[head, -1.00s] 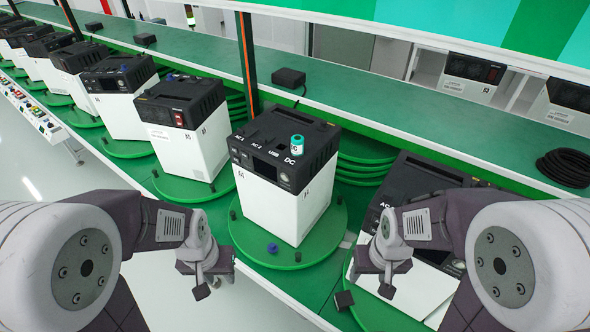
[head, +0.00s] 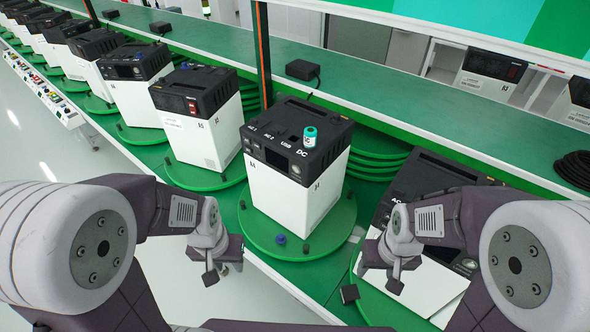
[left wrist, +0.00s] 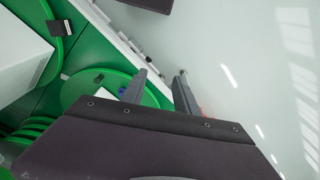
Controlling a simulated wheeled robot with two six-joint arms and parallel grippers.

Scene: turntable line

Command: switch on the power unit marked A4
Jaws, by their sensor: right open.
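Several black-topped white power units stand in a row on green turntables. The nearest upright one (head: 290,185) is in the middle of the head view, with AC 1, AC 2, USB and DC lettering and a teal-and-white cylinder (head: 309,137) on top. Another unit (head: 205,140) with a red switch stands to its left. I cannot read an A4 mark on any unit. My left gripper (head: 222,268) is left of the middle turntable (head: 262,236), apart from the units; the left wrist view shows its fingers (left wrist: 160,82) spread and empty. My right gripper (head: 376,280) is open in front of the right-hand unit (head: 420,200), partly hiding it.
A green shelf (head: 400,100) runs behind the row, with a black box (head: 303,69) and a coiled black cable (head: 574,168) on it. An orange-striped post (head: 264,60) rises behind the units. A button panel (head: 50,98) is at far left. Pale floor lies open at left.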

